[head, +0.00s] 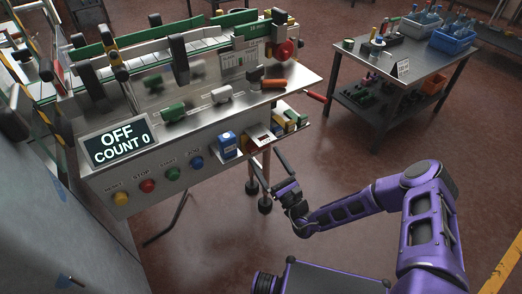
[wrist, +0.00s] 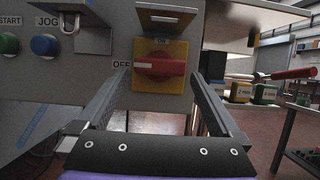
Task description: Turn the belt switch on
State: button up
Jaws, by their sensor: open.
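The belt switch is a red rotary handle (wrist: 160,67) on a square yellow plate (wrist: 160,48) on the machine's front panel. Its handle lies horizontal, with its pale-tipped end toward the OFF label (wrist: 121,64) at the left. In the head view I cannot clearly make out the switch. The machine's display (head: 119,144) reads OFF and COUNT 0. My gripper (wrist: 158,77) is open and empty, facing the switch, one finger low on each side of it. It also shows in the head view (head: 265,158) in front of the panel's right end. I cannot tell any contact with the handle.
Yellow, red, green and blue push buttons (head: 196,162) line the panel left of the switch. A metal hood (wrist: 166,15) juts out above the switch. Small boxes (wrist: 240,92) sit on a shelf at right, beside a red-handled lever (wrist: 290,74). A side table (head: 394,66) stands behind.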

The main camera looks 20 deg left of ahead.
aim_at(261, 150)
jog(key=shift+x, duration=1.85)
jog(key=c, duration=1)
